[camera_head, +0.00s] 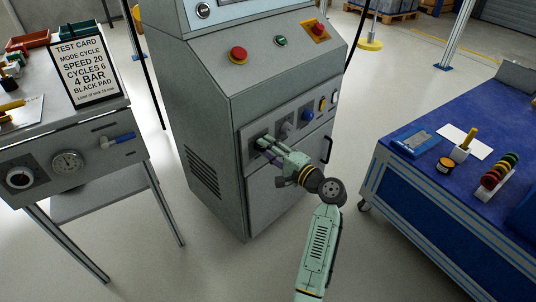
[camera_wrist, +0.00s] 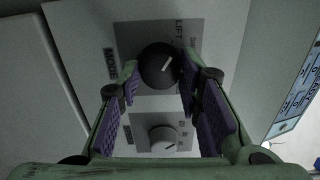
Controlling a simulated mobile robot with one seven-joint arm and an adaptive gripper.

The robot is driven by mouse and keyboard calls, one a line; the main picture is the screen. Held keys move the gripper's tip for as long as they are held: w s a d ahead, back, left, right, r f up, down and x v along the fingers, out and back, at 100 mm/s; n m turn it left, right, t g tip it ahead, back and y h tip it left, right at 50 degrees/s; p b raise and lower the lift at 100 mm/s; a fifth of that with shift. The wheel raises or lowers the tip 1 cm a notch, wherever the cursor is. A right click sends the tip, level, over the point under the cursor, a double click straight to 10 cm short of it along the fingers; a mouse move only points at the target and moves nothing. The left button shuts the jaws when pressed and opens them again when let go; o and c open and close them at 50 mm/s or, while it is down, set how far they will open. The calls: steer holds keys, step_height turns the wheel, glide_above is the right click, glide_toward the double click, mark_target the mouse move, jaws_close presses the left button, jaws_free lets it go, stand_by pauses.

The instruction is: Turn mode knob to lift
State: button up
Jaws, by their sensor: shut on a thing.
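The mode knob (camera_wrist: 153,62) is round and black, on a grey panel plate with MODE printed at its left and LIFT at its upper right. Its white pointer line slants to the upper right, roughly towards the LIFT lettering; I cannot tell whether it lines up exactly. My gripper (camera_head: 261,145) reaches the left end of the machine's front control panel (camera_head: 310,112). In the wrist view, its purple-padded fingers (camera_wrist: 159,75) stand on either side of the knob and are shut on it. In the head view the gripper hides the knob.
A white knob (camera_wrist: 162,140) sits close below the mode knob in the wrist view. More panel controls, including a blue one (camera_head: 307,116), lie to the right. A red button (camera_head: 239,54) is above. A test card (camera_head: 85,70) stands left; a blue workbench (camera_head: 460,115) stands right.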

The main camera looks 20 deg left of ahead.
steer(key=shift+n, duration=0.4)
steer(key=o, duration=1.2)
